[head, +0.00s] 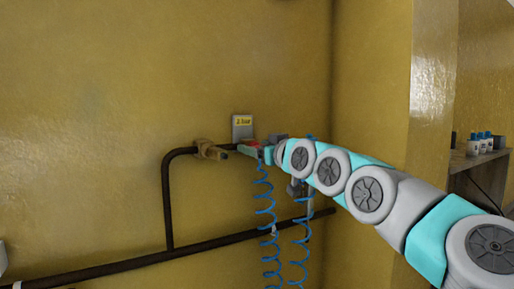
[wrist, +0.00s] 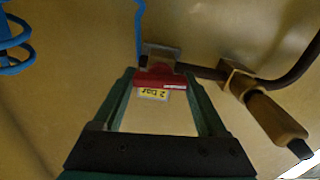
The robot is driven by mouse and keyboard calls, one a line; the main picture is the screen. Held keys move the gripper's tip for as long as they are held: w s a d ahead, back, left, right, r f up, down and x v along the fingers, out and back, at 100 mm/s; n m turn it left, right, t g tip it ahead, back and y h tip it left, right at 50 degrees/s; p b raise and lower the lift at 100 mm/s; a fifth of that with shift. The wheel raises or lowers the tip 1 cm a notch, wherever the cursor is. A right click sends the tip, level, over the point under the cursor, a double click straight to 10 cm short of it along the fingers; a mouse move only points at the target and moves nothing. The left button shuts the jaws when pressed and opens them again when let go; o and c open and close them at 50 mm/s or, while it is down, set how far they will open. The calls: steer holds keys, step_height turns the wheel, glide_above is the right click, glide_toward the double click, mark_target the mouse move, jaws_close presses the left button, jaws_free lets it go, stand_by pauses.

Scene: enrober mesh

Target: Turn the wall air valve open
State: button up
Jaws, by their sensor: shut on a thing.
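The valve's red handle (wrist: 160,80) lies across the space between my gripper's two dark green fingers in the wrist view. My gripper (wrist: 158,78) is shut on this handle near the fingertips. In the head view, my gripper (head: 258,152) reaches the wall pipe from the right, and only a small bit of red handle (head: 250,145) shows. A grey plate with a yellow "2 bar" label (head: 242,121) is on the wall just above. My gripper and arm hide much of the valve in the head view.
A brass-coloured fitting with a brown stub (head: 207,149) sits on the pipe left of the valve. Blue coiled hoses (head: 265,220) hang below. A dark pipe (head: 110,265) runs low along the wall.

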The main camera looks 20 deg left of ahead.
steer(key=shift+c, duration=0.9)
steer(key=shift+r+p, duration=0.2)
steer(key=shift+p, duration=0.25)
steer(key=shift+m+p, duration=0.4)
steer(key=shift+p, duration=0.1)
steer(key=shift+f, duration=0.15)
steer(key=o, duration=1.3)
steer(key=b+v, duration=0.1)
steer(key=v, duration=0.6)
steer(key=shift+s+d, duration=0.2)
steer(key=shift+d, duration=0.1)
